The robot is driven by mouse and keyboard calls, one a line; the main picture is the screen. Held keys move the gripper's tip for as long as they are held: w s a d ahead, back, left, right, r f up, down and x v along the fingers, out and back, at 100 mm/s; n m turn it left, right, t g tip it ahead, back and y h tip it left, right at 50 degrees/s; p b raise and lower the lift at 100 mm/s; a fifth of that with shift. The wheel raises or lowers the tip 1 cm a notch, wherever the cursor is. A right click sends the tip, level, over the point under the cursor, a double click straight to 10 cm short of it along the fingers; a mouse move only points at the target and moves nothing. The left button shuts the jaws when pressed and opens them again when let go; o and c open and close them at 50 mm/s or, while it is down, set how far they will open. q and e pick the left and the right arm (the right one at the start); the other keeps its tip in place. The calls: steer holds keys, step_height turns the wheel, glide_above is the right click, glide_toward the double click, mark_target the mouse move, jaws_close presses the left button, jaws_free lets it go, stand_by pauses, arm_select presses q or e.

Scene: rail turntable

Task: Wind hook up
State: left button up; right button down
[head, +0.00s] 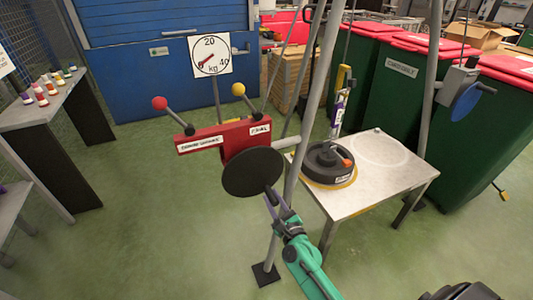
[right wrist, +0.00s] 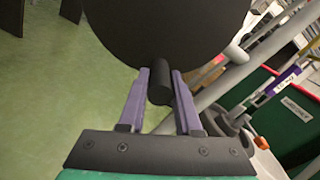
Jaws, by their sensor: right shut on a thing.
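A black crank disc (head: 252,172) sits on the front of a red lever box (head: 222,138) on a grey frame. My right gripper (head: 271,197) is at the disc's lower right edge. In the right wrist view its purple fingers (right wrist: 161,98) are shut on the disc's short black handle (right wrist: 160,86). A hook assembly with a yellow block (head: 342,77) and a purple label hangs on a line above a round black weight (head: 326,163) on the metal table (head: 385,185). I cannot tell whether the hook is attached to the weight. My left gripper is not in view.
The box carries a red-knobbed lever (head: 160,104) and a yellow-knobbed lever (head: 239,90). A dial (head: 210,54) in kg stands behind, needle pointing lower left. A grey post (head: 302,115) rises beside the disc. A blue disc (head: 466,101) is on the right post. Green bins stand behind.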

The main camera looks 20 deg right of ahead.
steer(key=shift+f, duration=0.1)
stand_by(0.3)
steer(key=a+m, duration=0.1)
steer(key=a+f+m+b, duration=0.1)
steer(key=m, duration=0.1)
steer(key=shift+a, duration=0.15)
steer(key=shift+a+m, duration=0.25)
steer(key=shift+m, duration=0.05)
steer(key=shift+a, duration=0.1)
steer(key=a+m, duration=0.2)
steer(key=m, duration=0.1)
steer(key=shift+a, duration=0.35)
steer(key=shift+m, duration=0.3)
steer(key=shift+a, duration=0.1)
steer(key=shift+a+r+m, duration=0.25)
steer(key=shift+a+m, duration=0.35)
steer(key=shift+m, duration=0.3)
steer(key=shift+a+r+m, duration=0.2)
steer(key=shift+a+m, duration=0.4)
steer(key=shift+m, duration=0.3)
